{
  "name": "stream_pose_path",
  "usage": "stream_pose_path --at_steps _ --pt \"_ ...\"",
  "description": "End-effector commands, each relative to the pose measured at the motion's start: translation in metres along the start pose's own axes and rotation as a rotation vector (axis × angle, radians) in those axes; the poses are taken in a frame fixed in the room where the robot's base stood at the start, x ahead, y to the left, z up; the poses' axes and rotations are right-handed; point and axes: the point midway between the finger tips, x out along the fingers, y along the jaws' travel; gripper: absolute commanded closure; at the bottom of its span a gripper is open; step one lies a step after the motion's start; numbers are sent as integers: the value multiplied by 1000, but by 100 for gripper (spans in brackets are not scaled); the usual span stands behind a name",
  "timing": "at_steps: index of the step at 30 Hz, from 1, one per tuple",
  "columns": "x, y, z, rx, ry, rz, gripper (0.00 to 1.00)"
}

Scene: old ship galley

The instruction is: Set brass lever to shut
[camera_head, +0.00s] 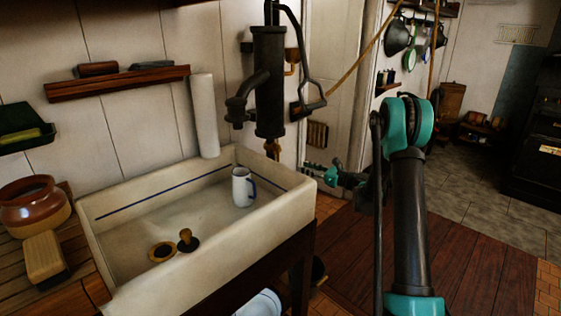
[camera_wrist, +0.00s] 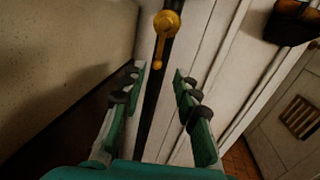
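The brass lever (camera_wrist: 160,50) shows at the top middle of the wrist view. It has a round hub and a short arm hanging nearly straight down along a dark pipe. In the head view, a small orange-brown piece below the pump may be part of it, but I cannot tell. My gripper (camera_wrist: 158,76) is open and empty, its two fingers apart on either side of the pipe in the picture, with the lever beyond the tips. In the head view my gripper (camera_head: 312,170) points left beside the sink's right end.
A pale sink (camera_head: 215,270) holds a white mug (camera_head: 242,188) and a plunger-like stopper (camera_head: 187,241). A dark hand pump (camera_head: 269,80) stands above its back right corner. The sink's wall (camera_wrist: 75,50) fills the wrist view's left. A dark box (camera_wrist: 295,22) hangs upper right.

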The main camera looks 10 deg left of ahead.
Motion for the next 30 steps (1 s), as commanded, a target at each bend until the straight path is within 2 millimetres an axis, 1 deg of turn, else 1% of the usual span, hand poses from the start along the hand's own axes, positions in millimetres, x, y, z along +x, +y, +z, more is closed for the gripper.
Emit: stream_pose_path --at_steps 1,9,15,18,24,30 --pt "12 1 0 0 0 4 69" --pt "66 1 0 -1 1 3 69" --pt "102 1 0 -1 1 3 69" --pt "116 1 0 -2 1 2 69" --pt "131 0 0 -2 1 0 69" --pt "133 0 0 -2 1 0 69"
